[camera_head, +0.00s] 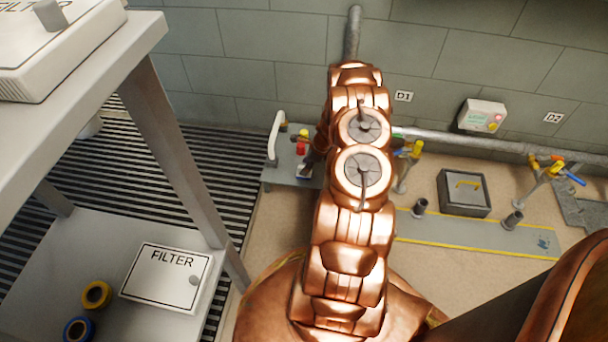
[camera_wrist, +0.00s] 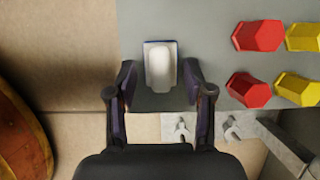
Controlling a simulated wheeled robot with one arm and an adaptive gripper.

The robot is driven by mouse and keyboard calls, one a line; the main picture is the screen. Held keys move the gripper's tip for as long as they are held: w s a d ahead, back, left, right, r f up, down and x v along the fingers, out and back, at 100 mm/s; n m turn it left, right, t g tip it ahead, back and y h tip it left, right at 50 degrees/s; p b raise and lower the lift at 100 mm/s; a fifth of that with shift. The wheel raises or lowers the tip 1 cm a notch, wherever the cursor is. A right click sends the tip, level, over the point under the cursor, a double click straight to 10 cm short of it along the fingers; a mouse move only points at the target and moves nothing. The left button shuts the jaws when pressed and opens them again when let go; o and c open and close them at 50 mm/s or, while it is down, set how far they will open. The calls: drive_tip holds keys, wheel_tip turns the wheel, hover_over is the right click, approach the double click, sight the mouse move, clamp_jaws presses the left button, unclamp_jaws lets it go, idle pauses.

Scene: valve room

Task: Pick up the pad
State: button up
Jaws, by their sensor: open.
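The pad (camera_wrist: 160,66) is a small whitish block with a dark blue edge, lying on a grey surface (camera_wrist: 205,20) in the wrist view. My gripper (camera_wrist: 160,75) is open, with one dark finger on each side of the pad's near end. Gaps show between the fingers and the pad, and nothing is held. I cannot tell the height of the fingertips above the surface. In the head view my arm hides most of the gripper, and only a dark part shows beside the grey bench.
Red (camera_wrist: 258,35) and yellow (camera_wrist: 298,90) hexagonal pieces stand right of the pad. In the head view, the grey bench (camera_head: 279,175) has an upright handle (camera_head: 275,138) at its left. A filter box (camera_head: 168,277) and rolls sit on a shelf at left.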

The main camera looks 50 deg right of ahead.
drive_tip(key=shift+x, duration=0.85)
drive_tip(key=shift+w+r, duration=0.1)
clamp_jaws()
